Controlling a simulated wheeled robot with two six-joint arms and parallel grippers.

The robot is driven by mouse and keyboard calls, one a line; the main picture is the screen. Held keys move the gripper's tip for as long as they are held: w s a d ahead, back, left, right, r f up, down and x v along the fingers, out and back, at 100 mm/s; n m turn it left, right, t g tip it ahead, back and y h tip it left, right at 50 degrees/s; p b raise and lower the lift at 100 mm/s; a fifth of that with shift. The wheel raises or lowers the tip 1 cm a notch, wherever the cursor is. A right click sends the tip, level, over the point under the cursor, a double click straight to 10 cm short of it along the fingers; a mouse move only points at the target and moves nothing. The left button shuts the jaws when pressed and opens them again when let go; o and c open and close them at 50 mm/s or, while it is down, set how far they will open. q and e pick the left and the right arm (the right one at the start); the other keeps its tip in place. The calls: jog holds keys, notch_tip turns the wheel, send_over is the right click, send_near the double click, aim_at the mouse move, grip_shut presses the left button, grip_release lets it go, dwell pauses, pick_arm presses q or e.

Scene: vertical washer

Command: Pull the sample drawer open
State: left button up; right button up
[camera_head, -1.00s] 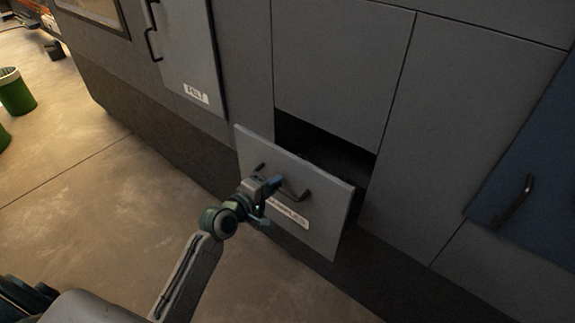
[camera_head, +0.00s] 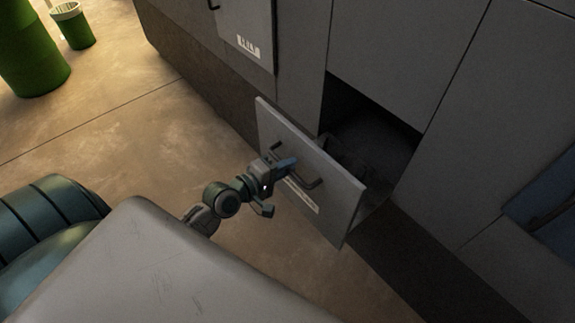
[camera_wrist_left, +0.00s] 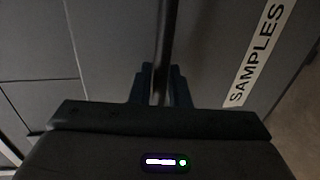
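The sample drawer (camera_head: 337,205) stands pulled out of the dark grey cabinet, with an opening behind its front panel. Its dark bar handle (camera_head: 313,185) also shows upright in the left wrist view (camera_wrist_left: 167,35), beside a white label reading SAMPLES (camera_wrist_left: 262,50). My left gripper (camera_head: 287,164) is at the handle. In the left wrist view its two fingers (camera_wrist_left: 160,85) sit on either side of the bar, closed around it. The exact contact is dark and hard to see. My right gripper is not in view.
The dark drawer opening (camera_head: 375,130) lies behind the front panel. A labelled panel (camera_head: 248,30) is at the upper left and a blue panel (camera_head: 545,195) at the right. Green bins (camera_head: 72,25) stand far left. Bare floor (camera_head: 130,140) lies left of the drawer.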

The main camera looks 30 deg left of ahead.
pick_arm(q)
jog(key=shift+o, duration=1)
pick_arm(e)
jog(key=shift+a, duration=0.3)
